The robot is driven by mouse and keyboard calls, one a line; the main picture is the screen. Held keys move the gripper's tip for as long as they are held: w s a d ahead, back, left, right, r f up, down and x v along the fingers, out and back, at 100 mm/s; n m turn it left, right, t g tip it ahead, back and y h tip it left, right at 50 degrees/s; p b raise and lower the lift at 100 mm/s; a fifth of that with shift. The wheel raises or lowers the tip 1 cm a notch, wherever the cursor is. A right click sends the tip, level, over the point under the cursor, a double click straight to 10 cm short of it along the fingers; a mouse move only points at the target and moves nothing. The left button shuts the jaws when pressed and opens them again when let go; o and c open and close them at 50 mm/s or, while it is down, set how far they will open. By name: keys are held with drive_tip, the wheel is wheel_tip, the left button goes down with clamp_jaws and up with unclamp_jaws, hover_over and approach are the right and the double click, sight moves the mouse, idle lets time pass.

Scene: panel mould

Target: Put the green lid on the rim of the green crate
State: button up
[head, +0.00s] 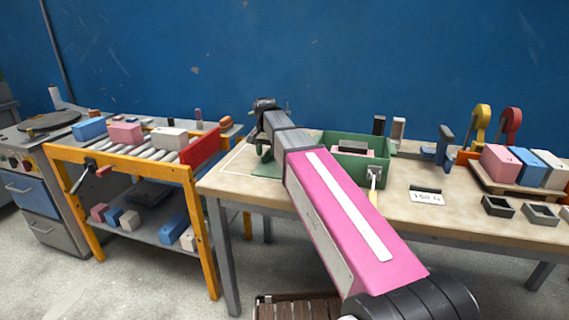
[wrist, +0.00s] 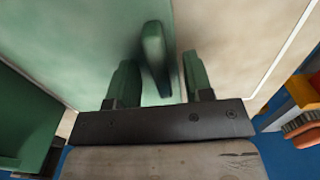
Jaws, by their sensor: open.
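The green lid (head: 267,171) lies flat on the wooden table, left of the green crate (head: 360,138). My arm hides part of both in the head view. In the wrist view the lid (wrist: 75,35) shows with its upright green handle (wrist: 154,52). My gripper (head: 264,147) is over the lid. The crate (wrist: 25,125) also shows at lower left there.
The crate has a grey and pinkish block (head: 350,148) inside. Right of it are a label card (head: 427,197), small dark trays (head: 497,207) and a board with coloured blocks (head: 520,165).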

drive_tip(key=shift+f, duration=0.5)
clamp_jaws()
drive_tip(key=shift+r, duration=0.1)
